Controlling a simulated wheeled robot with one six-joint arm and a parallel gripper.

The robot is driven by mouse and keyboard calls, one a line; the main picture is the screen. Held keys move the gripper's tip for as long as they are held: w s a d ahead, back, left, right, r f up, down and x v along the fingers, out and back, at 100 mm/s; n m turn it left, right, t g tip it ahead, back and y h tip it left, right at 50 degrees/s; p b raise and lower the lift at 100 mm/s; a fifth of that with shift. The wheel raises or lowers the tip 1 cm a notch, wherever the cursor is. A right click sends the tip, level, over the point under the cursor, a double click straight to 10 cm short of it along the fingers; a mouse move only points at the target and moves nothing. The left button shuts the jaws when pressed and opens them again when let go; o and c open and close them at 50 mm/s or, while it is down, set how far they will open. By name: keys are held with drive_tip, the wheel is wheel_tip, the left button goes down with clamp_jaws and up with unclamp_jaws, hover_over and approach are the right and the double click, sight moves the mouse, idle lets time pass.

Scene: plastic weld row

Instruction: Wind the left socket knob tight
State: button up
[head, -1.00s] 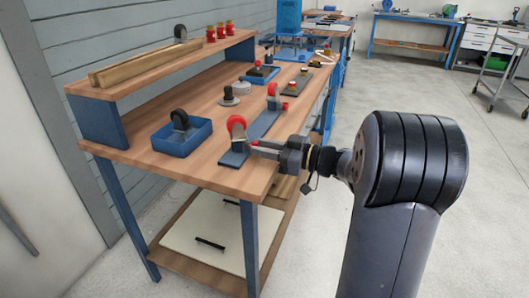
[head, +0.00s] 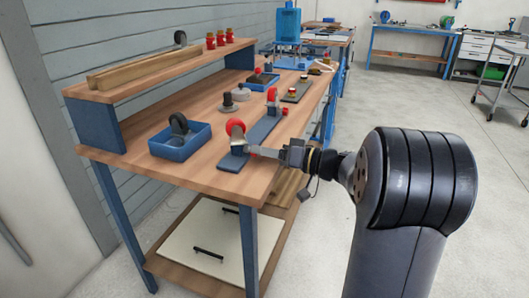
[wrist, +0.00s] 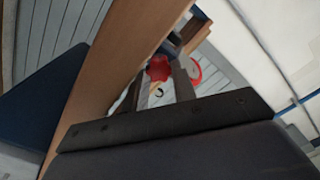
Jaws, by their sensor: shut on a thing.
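A long blue-grey plate (head: 262,132) lies along the bench's front edge, with a socket near each end. At the near socket stands a red round part (head: 236,128). My gripper (head: 254,150) reaches in from the right, low beside it, and is shut on the left socket knob, which it mostly hides in the head view. In the wrist view the knob (wrist: 157,68) is a red lobed star shape at the fingertips, and a red ring shows just right of it. The far socket has its own red round part (head: 272,95) and small red knob (head: 285,110).
A blue tray (head: 182,150) holding a dark wheel stands left of the plate. A grey round-based piece (head: 227,103) and another blue tray (head: 263,80) are farther back. A raised shelf (head: 160,70) runs along the wall side. Open floor lies to the right.

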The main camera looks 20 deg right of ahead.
idle(0.4)
drive_tip(key=o, duration=1)
